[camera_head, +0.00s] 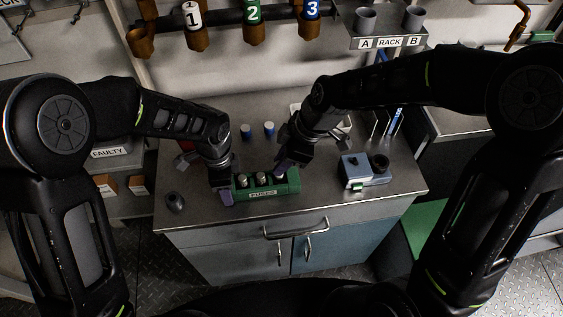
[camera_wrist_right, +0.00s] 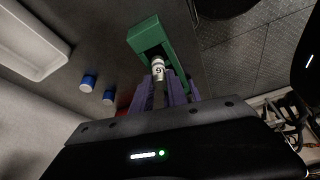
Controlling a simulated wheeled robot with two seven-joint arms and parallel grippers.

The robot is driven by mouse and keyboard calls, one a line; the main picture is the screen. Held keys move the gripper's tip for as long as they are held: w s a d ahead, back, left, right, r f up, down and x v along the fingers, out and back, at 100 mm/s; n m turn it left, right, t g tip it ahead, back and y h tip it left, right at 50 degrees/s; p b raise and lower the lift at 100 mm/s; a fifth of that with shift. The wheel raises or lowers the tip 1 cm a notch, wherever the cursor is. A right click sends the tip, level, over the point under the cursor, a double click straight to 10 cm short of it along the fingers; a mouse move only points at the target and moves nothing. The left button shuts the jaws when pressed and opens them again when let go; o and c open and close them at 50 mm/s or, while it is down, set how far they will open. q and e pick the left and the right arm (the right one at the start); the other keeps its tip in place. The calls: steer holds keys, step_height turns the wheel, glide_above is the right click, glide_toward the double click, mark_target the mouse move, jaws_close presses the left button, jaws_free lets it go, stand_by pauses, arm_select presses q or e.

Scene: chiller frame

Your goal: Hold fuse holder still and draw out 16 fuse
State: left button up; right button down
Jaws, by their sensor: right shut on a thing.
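The green fuse holder (camera_head: 288,187), labelled FUSES, lies on the grey counter, with a row of silver-topped fuses (camera_head: 260,178) in it. It also shows in the right wrist view (camera_wrist_right: 148,36). My right gripper (camera_head: 281,168) is at the holder's right end. In the wrist view its purple fingers (camera_wrist_right: 176,88) are shut on a fuse (camera_wrist_right: 158,70) with a pale label, its number not clearly readable. I cannot tell whether this fuse is still seated. My left gripper (camera_head: 226,194) is at the holder's left end; whether it grips the holder is not clear.
Two blue-capped cylinders (camera_head: 246,131) stand behind the holder. A grey-blue device (camera_head: 364,168) stands to the right, a small dark object (camera_head: 175,202) to the left. A rack marked A and B (camera_head: 389,42) is behind. The counter's front edge is close.

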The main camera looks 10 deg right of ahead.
steer(key=shift+r, duration=0.2)
stand_by(0.3)
steer(key=shift+r, duration=1.95)
arm_select(q)
steer(key=o, duration=1.6)
step_height(320, 180, up, 12)
